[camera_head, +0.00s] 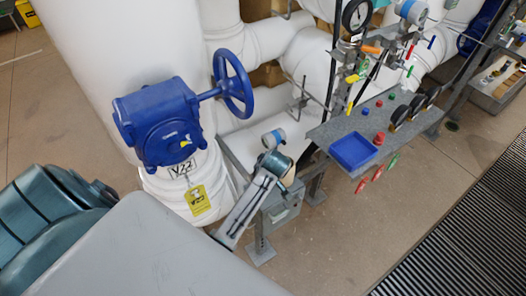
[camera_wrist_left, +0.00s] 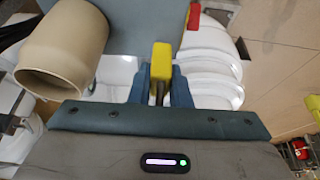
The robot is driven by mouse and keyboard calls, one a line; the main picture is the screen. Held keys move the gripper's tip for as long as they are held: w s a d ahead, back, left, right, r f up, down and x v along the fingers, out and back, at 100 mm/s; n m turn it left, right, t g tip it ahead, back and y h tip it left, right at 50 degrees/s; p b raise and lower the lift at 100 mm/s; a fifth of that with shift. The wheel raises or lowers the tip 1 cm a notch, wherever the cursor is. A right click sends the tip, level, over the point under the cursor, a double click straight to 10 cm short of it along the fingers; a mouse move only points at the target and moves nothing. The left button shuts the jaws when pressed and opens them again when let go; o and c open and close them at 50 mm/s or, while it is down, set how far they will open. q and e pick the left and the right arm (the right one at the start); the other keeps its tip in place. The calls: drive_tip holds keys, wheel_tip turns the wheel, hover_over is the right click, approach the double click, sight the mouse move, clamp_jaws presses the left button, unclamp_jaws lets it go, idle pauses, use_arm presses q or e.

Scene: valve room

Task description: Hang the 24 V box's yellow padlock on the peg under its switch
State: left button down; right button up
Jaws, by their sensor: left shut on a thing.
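In the left wrist view my left gripper (camera_wrist_left: 160,78) is shut on a yellow block-shaped piece (camera_wrist_left: 161,58), which looks like the padlock. A thin dark part of it runs down between the fingers. A grey-blue surface (camera_wrist_left: 120,22) lies just beyond, perhaps the box face. I cannot tell whether the padlock touches it. In the head view a grey box (camera_head: 285,208) stands low, partly behind my left arm; its label is not readable. The fingers and padlock cannot be made out there. My right gripper is not in view.
A tan cylinder (camera_wrist_left: 66,45) is close left of my left gripper. A blue valve gearbox (camera_head: 160,125) with handwheel (camera_head: 233,83) and a panel with a blue tray (camera_head: 353,150) stand nearby. Floor is clear at lower right.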

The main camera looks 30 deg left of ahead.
use_arm(q)
wheel_tip(320, 180, down, 2)
drive_tip(key=shift+f, duration=0.1)
drive_tip(key=shift+f+p, duration=0.95)
drive_tip(key=shift+f, duration=0.95)
drive_tip(key=shift+f, duration=0.1)
drive_tip(key=shift+f, duration=0.1)
drive_tip(key=c, duration=1.3)
unclamp_jaws()
drive_tip(key=shift+c, duration=0.2)
